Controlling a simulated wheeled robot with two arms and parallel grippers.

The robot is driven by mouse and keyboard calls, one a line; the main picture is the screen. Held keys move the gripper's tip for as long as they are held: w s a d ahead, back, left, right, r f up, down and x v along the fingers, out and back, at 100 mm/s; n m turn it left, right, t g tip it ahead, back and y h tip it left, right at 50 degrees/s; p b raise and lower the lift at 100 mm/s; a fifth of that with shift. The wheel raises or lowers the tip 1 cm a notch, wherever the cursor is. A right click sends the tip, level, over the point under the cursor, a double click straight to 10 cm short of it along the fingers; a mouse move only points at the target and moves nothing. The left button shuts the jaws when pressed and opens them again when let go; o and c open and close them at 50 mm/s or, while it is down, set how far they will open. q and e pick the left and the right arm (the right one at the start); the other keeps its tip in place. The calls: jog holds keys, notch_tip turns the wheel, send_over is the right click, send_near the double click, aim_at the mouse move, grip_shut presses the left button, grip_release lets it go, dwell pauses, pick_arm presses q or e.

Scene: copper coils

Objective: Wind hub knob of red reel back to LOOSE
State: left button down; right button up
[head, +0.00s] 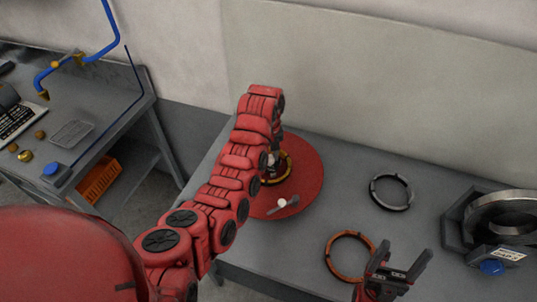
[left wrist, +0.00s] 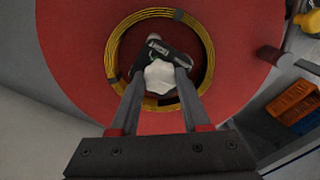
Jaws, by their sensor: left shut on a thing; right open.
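The red reel (head: 313,166) lies flat on the grey table, with a yellow coil around its hub. In the left wrist view the red disc (left wrist: 75,60) fills the middle, with the yellow coil (left wrist: 113,52) around the knob. My left gripper (left wrist: 160,78) is shut on the white hub knob (left wrist: 159,77), seen from above; a dark marked piece lies beside the knob. In the head view my left arm hides most of the hub. My right gripper (head: 398,268) is open and empty at the table's front, right of the copper coil.
A copper coil (head: 349,257) and a dark ring (head: 391,192) lie on the table (head: 300,237) right of the reel. A grey machine with a metal ring (head: 500,218) stands at the far right. A small white-tipped handle (head: 282,204) sits on the disc.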

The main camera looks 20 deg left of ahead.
pick_arm(q)
jog(key=n, duration=0.3)
jog(key=shift+w+r+n, duration=0.1)
jog(key=shift+n, duration=0.2)
dwell(0.3)
jog(key=shift+c, duration=1.9)
grip_release()
notch_tip(320, 180, up, 6)
jog(key=p, duration=0.4)
notch_tip(320, 180, up, 11)
jog(key=shift+r, duration=0.15)
